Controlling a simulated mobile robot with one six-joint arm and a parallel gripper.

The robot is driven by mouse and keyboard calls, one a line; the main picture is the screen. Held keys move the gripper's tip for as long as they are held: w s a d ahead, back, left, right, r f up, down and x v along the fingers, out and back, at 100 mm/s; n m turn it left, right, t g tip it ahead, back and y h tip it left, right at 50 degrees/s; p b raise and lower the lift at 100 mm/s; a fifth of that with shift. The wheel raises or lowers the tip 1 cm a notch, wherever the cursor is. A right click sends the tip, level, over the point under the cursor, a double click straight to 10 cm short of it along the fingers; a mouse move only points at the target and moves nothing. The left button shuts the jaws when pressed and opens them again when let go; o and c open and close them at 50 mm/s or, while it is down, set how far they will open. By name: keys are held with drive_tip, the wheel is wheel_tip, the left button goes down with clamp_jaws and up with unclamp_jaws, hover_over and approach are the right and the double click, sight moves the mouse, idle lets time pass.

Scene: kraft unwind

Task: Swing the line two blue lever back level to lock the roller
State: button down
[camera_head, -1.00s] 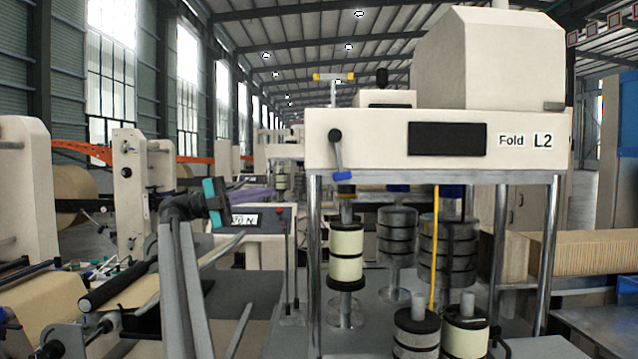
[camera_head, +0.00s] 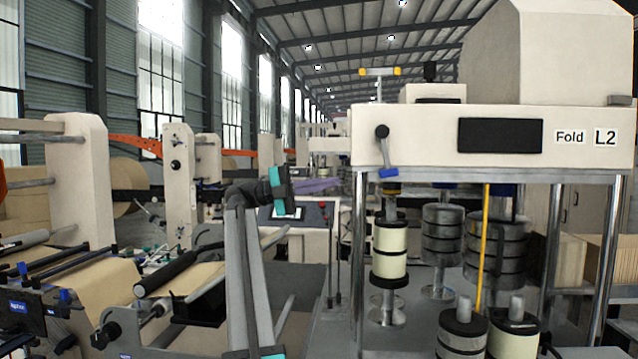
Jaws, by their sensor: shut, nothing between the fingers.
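The machine marked "Fold L2" (camera_head: 545,120) stands at the right. On its front left corner a grey lever with a blue tip (camera_head: 388,173) hangs almost straight down from a black round pivot (camera_head: 382,131). Below it stands an upright roller with cream and black bands (camera_head: 390,252). My gripper (camera_head: 282,192), with teal finger pads, is shut and empty in the air, left of the lever and apart from it. The fingers are small and partly edge-on. I cannot tell which roller the lever acts on.
A yellow vertical rod (camera_head: 482,250) and several banded rollers stand under the Fold L2 machine, between its metal posts (camera_head: 358,260). A small console (camera_head: 300,215) stands behind my arm. At the left is an unwind frame (camera_head: 80,185) with brown paper and small blue tabs.

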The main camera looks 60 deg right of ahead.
drive_tip(key=p+x, duration=0.3)
drive_tip(key=x, duration=0.7)
